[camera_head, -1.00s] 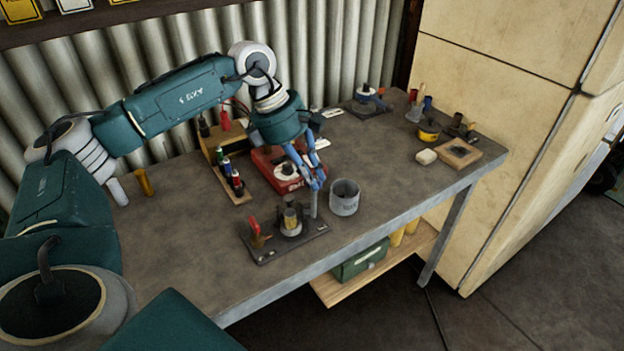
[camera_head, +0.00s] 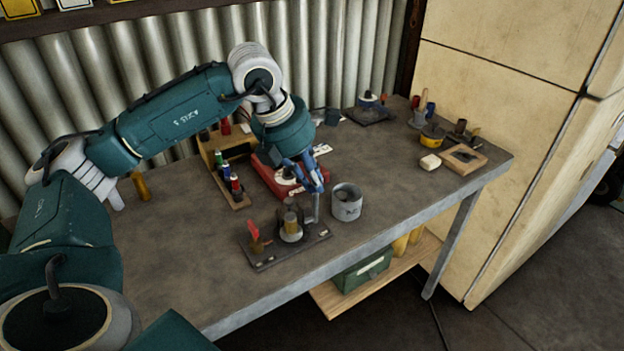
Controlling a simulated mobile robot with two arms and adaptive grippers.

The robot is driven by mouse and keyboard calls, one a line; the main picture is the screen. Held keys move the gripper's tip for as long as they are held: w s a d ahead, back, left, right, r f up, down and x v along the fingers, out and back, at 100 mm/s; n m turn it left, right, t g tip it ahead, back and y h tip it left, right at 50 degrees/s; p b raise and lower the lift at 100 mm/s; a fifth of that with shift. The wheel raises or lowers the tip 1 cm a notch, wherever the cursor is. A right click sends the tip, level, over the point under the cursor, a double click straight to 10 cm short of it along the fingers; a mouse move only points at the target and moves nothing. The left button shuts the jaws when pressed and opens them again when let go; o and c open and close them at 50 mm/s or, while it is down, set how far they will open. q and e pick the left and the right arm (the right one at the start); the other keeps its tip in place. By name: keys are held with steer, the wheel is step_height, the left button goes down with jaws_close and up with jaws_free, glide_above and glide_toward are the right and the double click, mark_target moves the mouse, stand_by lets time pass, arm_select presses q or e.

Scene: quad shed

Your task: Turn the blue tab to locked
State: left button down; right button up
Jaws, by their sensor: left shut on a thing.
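My left gripper (camera_head: 313,188) reaches down over the front of the workbench, its blue fingers pointing down. It is shut on the top of a thin grey upright piece (camera_head: 316,208) at the right end of a dark plate (camera_head: 262,262). The fingers hide the upper part of this piece. The plate also carries a red-topped piece (camera_head: 255,236) and a round fixture with a brass-coloured cylinder (camera_head: 291,222). A small blue part (camera_head: 367,96) shows on another dark plate at the back. I cannot tell which blue part is the tab, or read any lock marking. My right gripper is out of view.
A grey cup (camera_head: 346,203) stands close to the right of the gripper. A red box (camera_head: 275,180) and a wooden rack (camera_head: 236,200) with coloured pieces lie behind. A yellow tin (camera_head: 432,136) and wooden block (camera_head: 464,159) stand at right. The bench's left front is clear.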

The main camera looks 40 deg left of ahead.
arm_select(q)
steer(key=shift+w+r, duration=0.1)
steer(key=shift+r, duration=0.05)
steer(key=c, duration=1.9)
jaws_free()
steer(key=shift+o, duration=1.1)
steer(key=v, duration=1.2)
steer(key=shift+s, duration=0.2)
